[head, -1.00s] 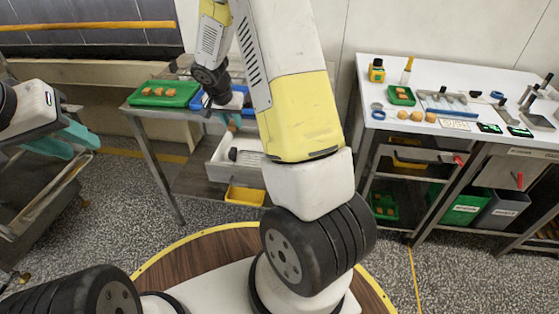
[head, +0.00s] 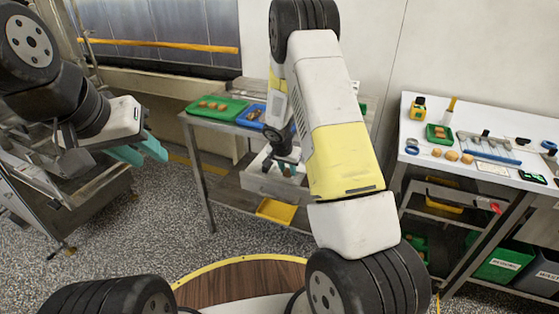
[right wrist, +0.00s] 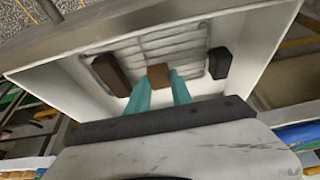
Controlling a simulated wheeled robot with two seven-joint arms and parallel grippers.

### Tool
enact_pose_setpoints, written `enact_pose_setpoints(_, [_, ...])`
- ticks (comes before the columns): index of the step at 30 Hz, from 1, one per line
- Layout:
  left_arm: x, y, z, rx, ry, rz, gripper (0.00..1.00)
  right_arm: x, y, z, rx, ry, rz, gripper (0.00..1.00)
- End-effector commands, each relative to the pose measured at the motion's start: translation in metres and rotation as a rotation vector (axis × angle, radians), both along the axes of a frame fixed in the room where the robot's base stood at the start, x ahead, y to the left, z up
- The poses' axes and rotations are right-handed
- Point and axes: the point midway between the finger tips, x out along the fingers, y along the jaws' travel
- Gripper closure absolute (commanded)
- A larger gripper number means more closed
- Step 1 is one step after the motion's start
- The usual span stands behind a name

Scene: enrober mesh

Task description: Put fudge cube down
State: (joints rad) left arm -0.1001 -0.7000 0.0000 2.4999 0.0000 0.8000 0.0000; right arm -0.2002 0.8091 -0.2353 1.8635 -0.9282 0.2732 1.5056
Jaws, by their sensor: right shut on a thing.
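A small brown fudge cube (right wrist: 158,76) sits between the teal fingertips of my right gripper (right wrist: 163,90) in the right wrist view. The gripper is shut on it, inside a pale open box (right wrist: 260,52) with a wire mesh (right wrist: 150,43). Whether the cube touches the mesh is unclear. In the head view my right gripper (head: 288,165) reaches into this box (head: 262,183); its fingertips are hard to make out and the cube is hidden. My left gripper (head: 138,151) hangs at the left with its teal fingers apart and empty.
A longer brown block (right wrist: 111,74) and a dark block (right wrist: 219,63) lie either side of the held cube. A green tray of brown pieces (head: 217,109) and a blue tray (head: 252,116) stand behind the box. A yellow bin (head: 277,211) is below. A white table (head: 480,125) is right.

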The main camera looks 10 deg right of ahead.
Motion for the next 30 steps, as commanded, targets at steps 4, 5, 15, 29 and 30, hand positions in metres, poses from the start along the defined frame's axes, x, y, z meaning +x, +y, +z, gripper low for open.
enact_pose_setpoints(4, [0.0,0.0,0.0,0.0,0.0,0.0,0.67,0.0,0.0,-0.014,0.0,0.0,0.0,0.96])
enact_pose_setpoints(5, [0.0,0.0,0.0,0.0,0.0,0.0,0.67,0.0,0.0,-0.015,0.0,0.0,0.0,0.96])
enact_pose_setpoints(15, [0.0,0.0,0.0,0.0,0.0,0.0,0.67,0.0,0.0,-0.018,-0.001,0.001,0.0,0.96])
enact_pose_setpoints(29, [0.0,0.0,0.0,0.0,0.0,0.0,0.67,0.0,0.0,-0.015,0.0,0.0,-0.001,0.52])
enact_pose_setpoints(30, [0.0,0.0,0.0,0.0,0.0,0.0,0.67,0.0,0.0,-0.013,0.001,-0.002,-0.001,0.52])
